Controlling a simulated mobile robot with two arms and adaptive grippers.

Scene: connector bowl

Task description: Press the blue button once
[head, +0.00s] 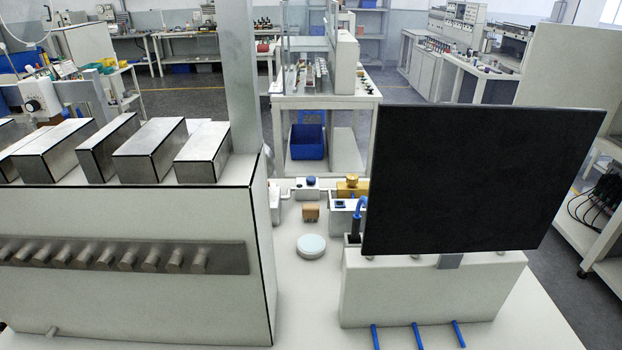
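A small white box (306,192) with a round blue button (311,181) on top stands at the back of the white table, near the middle of the head view. Another small white box just right of it has a small blue part (340,204) on top; I cannot tell what this part is. Neither of my grippers shows in the head view.
A large white cabinet with metal blocks (150,137) fills the left. A black screen (480,180) on a white base (432,292) stands at the right. Between them lie a pale round disc (311,246), a brown block (311,213) and a yellow piece (352,188). The table's front middle is clear.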

